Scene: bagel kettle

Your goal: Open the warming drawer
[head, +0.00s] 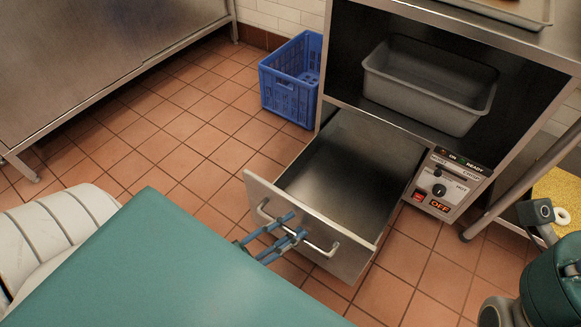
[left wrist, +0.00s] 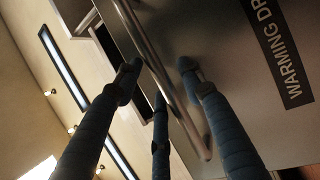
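The warming drawer (head: 350,185) is pulled out of the steel cabinet. Its inside shows and looks empty. Its front has a bar handle (head: 322,247), also in the left wrist view (left wrist: 152,60), next to a label partly reading "WARMING DR". My left gripper (head: 298,225) is at the handle, its blue fingers reaching over the bar. In the left wrist view, the fingers (left wrist: 158,68) lie on both sides of the bar, partly closed. I cannot tell whether they press on it. My right gripper is not visible.
A control panel (head: 436,190) is right of the drawer. A grey metal pan (head: 425,95) sits on the shelf above. A blue crate (head: 290,85) stands on the floor left of the cabinet. Tiled floor (head: 165,135) is clear left of the drawer. A steel counter (head: 90,60) stands far left.

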